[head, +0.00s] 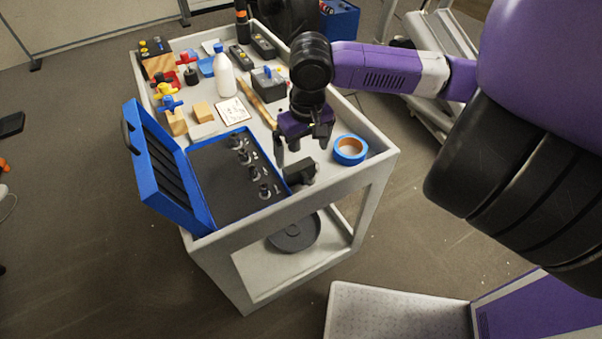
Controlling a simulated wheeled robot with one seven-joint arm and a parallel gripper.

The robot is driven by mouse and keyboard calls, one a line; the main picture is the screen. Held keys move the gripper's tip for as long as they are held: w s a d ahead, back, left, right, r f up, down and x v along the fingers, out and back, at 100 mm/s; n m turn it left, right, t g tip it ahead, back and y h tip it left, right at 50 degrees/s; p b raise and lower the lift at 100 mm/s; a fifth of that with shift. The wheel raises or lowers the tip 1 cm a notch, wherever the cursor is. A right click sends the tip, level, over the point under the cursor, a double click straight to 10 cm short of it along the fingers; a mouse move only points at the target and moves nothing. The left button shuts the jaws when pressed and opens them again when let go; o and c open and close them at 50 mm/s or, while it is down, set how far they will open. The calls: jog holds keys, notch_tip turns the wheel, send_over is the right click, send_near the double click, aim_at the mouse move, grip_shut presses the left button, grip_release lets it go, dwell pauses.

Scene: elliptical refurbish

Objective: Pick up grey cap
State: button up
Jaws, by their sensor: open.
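My gripper (303,146) hangs open and empty over the front part of the grey cart's top, with its fingers pointing down. A dark block-like object (300,172) lies just below and in front of it, apart from the fingers as far as I can tell. An open blue case (172,180) with a dark insert lies left of my gripper. Several small grey knob-like pieces (265,191) stand in a row in the insert. I cannot tell for certain which thing is the grey cap.
The grey cart (372,165) has a raised rim. A blue tape roll (350,149) lies right of my gripper. A white bottle (224,75), wooden blocks (203,112) and a white card (233,110) stand or lie farther back. A dark round disc (294,234) lies on the lower shelf.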

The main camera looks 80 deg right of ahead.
aim_at(301, 168)
jog(key=shift+w+d+f, duration=0.1)
jog(key=shift+d+f, duration=0.1)
jog(key=shift+f, duration=1.55)
jog(key=shift+w+d+f, duration=0.1)
jog(key=shift+d+f, duration=0.05)
jog(key=shift+f, duration=1.55)
jog(key=c, duration=1.3)
